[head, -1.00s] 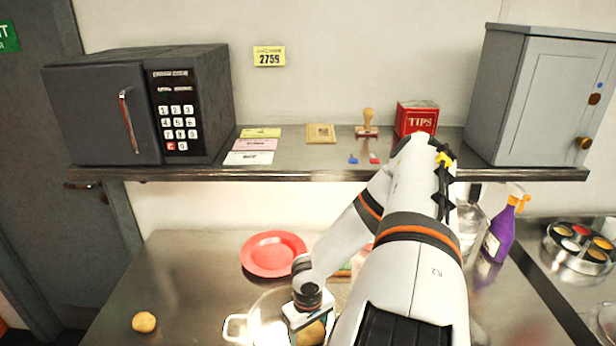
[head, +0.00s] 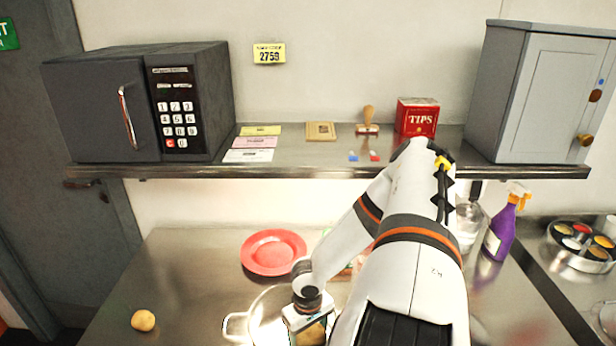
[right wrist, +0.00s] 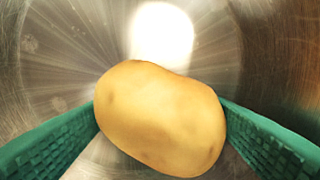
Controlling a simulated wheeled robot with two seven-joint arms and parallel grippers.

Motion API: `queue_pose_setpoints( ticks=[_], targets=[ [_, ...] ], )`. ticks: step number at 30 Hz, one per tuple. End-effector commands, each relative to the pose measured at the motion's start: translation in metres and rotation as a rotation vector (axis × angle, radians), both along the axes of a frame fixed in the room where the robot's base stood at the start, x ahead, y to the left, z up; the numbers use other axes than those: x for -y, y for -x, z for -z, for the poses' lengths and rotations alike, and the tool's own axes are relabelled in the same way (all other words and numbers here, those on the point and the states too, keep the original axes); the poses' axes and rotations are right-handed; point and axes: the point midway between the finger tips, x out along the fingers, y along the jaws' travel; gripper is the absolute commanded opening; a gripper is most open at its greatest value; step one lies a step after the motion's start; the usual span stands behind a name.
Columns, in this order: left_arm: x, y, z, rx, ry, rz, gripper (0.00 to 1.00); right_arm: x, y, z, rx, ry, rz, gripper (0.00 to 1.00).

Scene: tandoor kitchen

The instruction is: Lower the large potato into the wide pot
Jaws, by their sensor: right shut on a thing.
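The large potato (right wrist: 160,118) is held between the green fingers of my right gripper (right wrist: 160,125) in the right wrist view. Behind it shows the shiny metal interior of the wide pot (right wrist: 60,60). In the head view, the potato (head: 312,334) shows partly below my right gripper (head: 309,330), over the wide pot (head: 236,328), whose left handle and part of its rim show. My arm hides much of the pot. I cannot tell whether the potato touches the pot's bottom. My left gripper is not in view.
A smaller potato (head: 143,320) lies on the steel counter (head: 190,270) at left. A red plate (head: 273,252) lies behind the pot. A purple spray bottle (head: 500,232) and a round spice tray (head: 582,246) stand at right. A shelf (head: 300,172) runs above the counter.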

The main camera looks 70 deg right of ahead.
Motion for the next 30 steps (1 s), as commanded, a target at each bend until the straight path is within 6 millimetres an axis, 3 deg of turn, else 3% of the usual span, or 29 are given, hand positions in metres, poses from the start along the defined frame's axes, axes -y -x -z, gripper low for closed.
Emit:
queue_pose_setpoints(
  ticks=[11,12,16,25,30],
  targets=[
    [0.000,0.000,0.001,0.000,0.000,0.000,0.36,0.000,0.000,0.002,0.000,0.000,0.000,0.48],
    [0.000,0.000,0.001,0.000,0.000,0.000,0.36,0.000,0.000,0.002,0.000,0.000,0.000,0.81],
    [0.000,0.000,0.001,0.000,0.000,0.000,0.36,0.000,0.000,0.002,0.000,0.000,0.000,0.99],
    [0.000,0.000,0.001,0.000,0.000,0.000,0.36,0.001,0.000,0.000,-0.001,0.002,-0.001,0.99],
    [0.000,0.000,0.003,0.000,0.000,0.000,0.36,0.002,0.000,-0.023,0.000,0.005,-0.003,0.99]
  ],
)
